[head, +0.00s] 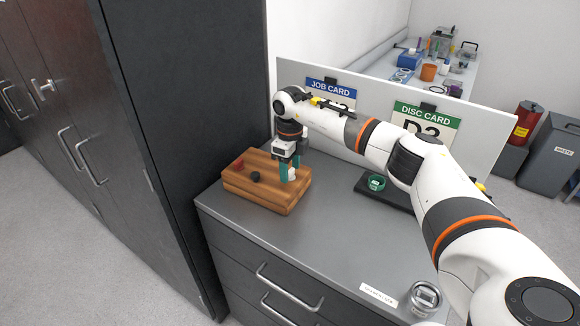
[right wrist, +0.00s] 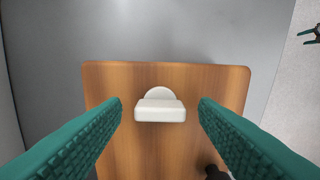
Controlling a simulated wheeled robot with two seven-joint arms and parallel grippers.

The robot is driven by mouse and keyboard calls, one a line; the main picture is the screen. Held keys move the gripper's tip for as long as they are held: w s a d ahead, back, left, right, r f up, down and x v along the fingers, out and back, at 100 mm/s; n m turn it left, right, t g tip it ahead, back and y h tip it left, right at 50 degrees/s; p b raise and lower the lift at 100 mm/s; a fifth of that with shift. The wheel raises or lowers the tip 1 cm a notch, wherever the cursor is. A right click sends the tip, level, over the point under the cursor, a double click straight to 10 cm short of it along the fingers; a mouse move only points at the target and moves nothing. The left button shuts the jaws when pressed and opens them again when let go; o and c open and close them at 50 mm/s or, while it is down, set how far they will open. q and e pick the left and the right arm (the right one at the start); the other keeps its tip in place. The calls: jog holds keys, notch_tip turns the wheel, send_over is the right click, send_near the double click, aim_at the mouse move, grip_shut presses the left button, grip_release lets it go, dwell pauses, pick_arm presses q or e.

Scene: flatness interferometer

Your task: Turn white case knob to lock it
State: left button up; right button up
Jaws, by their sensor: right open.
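The wooden case (head: 262,188) lies on the grey counter, and its brown top also shows in the right wrist view (right wrist: 163,80). The white knob (head: 292,174) is at the right part of the case top; in the right wrist view the knob (right wrist: 160,108) has a round base and a bar lying left to right. My right gripper (head: 287,173) is over the case with its green fingers pointing down. Its fingers are apart on either side of the knob, with gaps and no contact seen. My left gripper is not in view.
A black knob (head: 255,177) and a red part (head: 239,163) are on the same case top. A black stand with a green ring (head: 376,183) is to the right. A panel with job and disc cards (head: 427,118) stands behind. A glass-like round item (head: 425,297) is at the front right.

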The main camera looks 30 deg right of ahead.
aim_at(290, 171)
jog(key=shift+r, duration=0.15)
jog(key=shift+r, duration=0.3)
notch_tip(290, 171, up, 11)
jog(key=b, duration=0.3)
